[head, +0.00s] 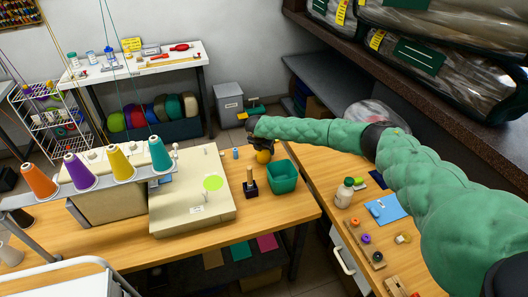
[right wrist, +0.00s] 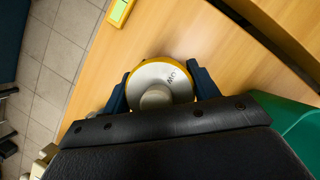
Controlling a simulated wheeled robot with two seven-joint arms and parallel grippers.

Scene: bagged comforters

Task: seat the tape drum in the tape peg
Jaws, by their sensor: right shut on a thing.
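The tape drum (right wrist: 172,78) has a grey face with a dark mark and a yellow rim. It sits between the two blue fingers of my right gripper (right wrist: 160,88) in the right wrist view. In the head view the yellow drum (head: 263,157) shows below my right gripper (head: 262,147), over the far right part of the sewing table. My left gripper is out of view.
A green bin (head: 283,182) stands close to the right of the post. A cream sewing machine (head: 190,215) with cones of thread is on the left. A small blue item (head: 236,154) lies near the drum. The table in front of the post is clear.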

